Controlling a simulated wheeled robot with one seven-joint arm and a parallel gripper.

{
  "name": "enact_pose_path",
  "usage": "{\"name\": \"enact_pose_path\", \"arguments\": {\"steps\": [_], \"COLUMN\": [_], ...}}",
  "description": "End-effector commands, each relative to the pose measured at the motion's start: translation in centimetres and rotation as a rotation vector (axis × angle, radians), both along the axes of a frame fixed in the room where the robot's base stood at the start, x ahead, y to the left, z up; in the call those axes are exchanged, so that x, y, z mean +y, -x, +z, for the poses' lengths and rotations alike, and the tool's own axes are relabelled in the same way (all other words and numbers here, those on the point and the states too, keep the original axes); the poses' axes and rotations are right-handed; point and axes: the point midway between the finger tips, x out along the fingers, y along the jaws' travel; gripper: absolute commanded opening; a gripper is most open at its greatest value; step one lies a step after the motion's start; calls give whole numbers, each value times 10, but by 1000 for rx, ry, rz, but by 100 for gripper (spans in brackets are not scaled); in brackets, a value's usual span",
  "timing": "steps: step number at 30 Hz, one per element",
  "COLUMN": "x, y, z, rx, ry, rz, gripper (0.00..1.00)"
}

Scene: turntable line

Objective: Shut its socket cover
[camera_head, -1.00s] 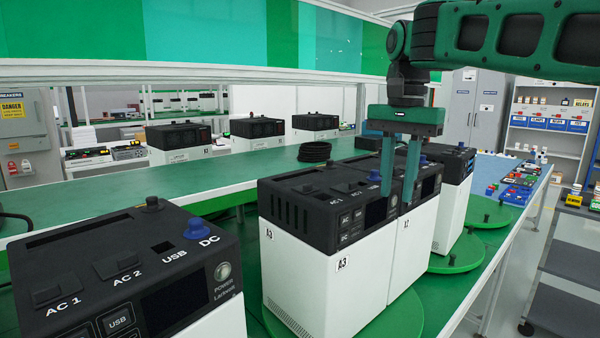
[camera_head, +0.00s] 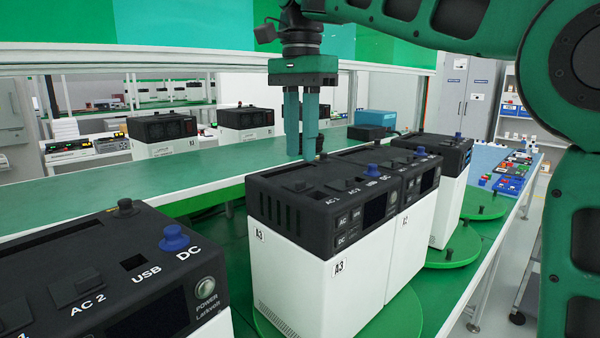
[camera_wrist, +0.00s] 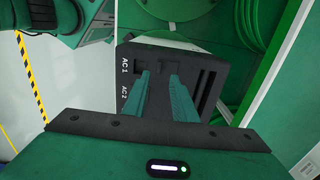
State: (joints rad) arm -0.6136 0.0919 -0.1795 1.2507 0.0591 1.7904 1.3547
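The power unit marked A3 (camera_head: 300,270) is a white box with a black top, on a green turntable. Its top (camera_head: 275,188) carries AC 1, AC 2, USB and DC labels and a blue DC cap (camera_head: 373,170). In the wrist view the black top (camera_wrist: 130,50) shows a dark square beside AC 1 and a raised dark patch right of it. I cannot tell which is the cover or how far it is open. My gripper (camera_head: 301,157) points down over the rear of this top, fingers apart with nothing between them. It also shows in the wrist view (camera_wrist: 159,76), hiding the area near AC 2.
A similar unit (camera_head: 120,260) stands at the front left. The A2 unit (camera_head: 412,215) stands close behind A3, and another (camera_head: 450,190) farther back. A green bench (camera_head: 90,185) runs behind. My arm fills the upper right.

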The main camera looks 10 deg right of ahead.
Motion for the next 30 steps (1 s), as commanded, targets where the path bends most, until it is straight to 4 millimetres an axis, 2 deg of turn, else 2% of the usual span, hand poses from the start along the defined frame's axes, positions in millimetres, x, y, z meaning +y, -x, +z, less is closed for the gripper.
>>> {"name": "enact_pose_path", "arguments": {"steps": [3,10,15,23,26,30], "x": [0,0,0,0,0,0], "y": [1,0,0,0,0,0], "z": [-21,-49,-57,-57,-57,-57], "rx": [2,1,0,-1,0,-1], "ry": [0,-2,-2,-3,-2,-3], "rz": [1,1,1,1,1,1], "gripper": [25,25,25,25,1,0]}}
